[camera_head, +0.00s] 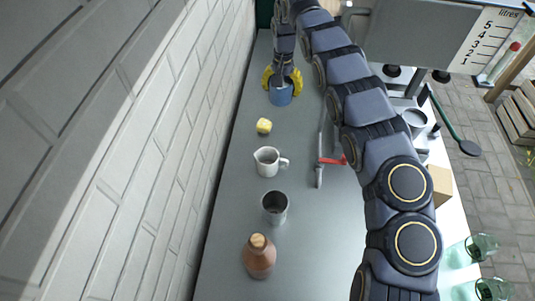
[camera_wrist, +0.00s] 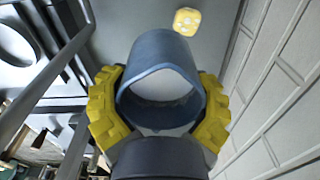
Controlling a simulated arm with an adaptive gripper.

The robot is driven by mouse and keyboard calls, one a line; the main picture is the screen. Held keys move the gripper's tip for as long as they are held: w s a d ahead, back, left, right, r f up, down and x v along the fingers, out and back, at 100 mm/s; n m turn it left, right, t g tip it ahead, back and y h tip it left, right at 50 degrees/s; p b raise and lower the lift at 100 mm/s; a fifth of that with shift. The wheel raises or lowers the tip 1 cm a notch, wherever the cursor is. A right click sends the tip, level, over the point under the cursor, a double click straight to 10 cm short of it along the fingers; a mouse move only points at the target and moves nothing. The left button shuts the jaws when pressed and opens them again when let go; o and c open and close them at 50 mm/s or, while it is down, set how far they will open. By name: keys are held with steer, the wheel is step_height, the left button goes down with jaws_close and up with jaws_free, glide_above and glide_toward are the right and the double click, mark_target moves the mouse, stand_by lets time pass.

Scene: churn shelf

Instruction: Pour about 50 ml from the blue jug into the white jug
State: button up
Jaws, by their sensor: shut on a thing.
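The blue jug (camera_head: 281,95) is at the far end of the grey shelf, with my gripper (camera_head: 282,80) shut around its sides. In the wrist view the blue jug (camera_wrist: 160,95) sits between the yellow fingers of my gripper (camera_wrist: 160,110), and pale liquid shows inside. Whether its base touches the shelf I cannot tell. The white jug (camera_head: 267,162) stands upright on the shelf, nearer the camera, its handle to the right. The white jug is not visible in the wrist view.
A yellow block (camera_head: 264,126) lies between the two jugs; it also shows in the wrist view (camera_wrist: 187,21). A metal cup (camera_head: 275,207) and a brown bottle (camera_head: 259,256) stand nearer. A red-handled tool (camera_head: 331,161) lies right of the white jug. A brick wall (camera_head: 150,150) bounds the left.

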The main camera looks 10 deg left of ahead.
step_height(320, 180, down, 10)
steer(key=shift+s+r, duration=0.1)
steer(key=shift+r, duration=0.1)
steer(key=shift+s, duration=0.15)
